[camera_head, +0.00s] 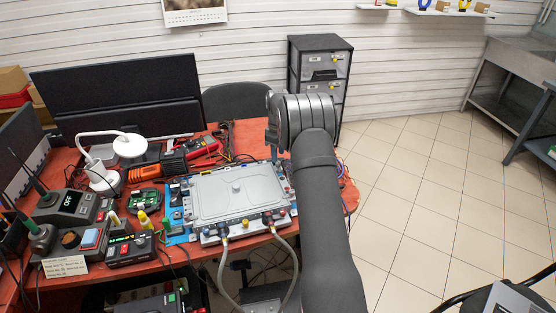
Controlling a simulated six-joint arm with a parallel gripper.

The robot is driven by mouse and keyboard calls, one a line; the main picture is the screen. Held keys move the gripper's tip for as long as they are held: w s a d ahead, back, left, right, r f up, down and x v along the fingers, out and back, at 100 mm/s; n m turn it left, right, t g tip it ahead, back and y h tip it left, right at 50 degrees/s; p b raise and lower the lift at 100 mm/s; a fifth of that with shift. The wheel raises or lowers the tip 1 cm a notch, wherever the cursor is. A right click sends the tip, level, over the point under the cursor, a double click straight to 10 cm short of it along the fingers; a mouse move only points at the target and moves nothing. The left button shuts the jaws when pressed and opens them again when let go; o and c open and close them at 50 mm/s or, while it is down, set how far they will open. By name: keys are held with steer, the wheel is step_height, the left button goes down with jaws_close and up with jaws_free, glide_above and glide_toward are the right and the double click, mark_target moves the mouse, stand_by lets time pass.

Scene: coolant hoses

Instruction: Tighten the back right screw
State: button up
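A grey metal unit with a flat lid (237,194) lies on the red table, with coolant hoses (221,268) joined to its front side. My arm reaches in from the lower right, and its wrist stands above the unit's back right corner. A narrow tool-like part (273,150) points down from the wrist near that corner. The back right screw is too small or hidden to make out. I cannot tell whether the tool touches it. The fingers of my gripper are not clearly visible.
A black monitor (125,95) and a white lamp (129,145) stand behind left. Soldering stations (70,207), a green circuit board (145,198) and a red multimeter (203,146) crowd the table's left and back. Cables lie at the right edge.

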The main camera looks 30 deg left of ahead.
mark_target(278, 164)
steer(key=shift+f, duration=1.9)
jaws_close()
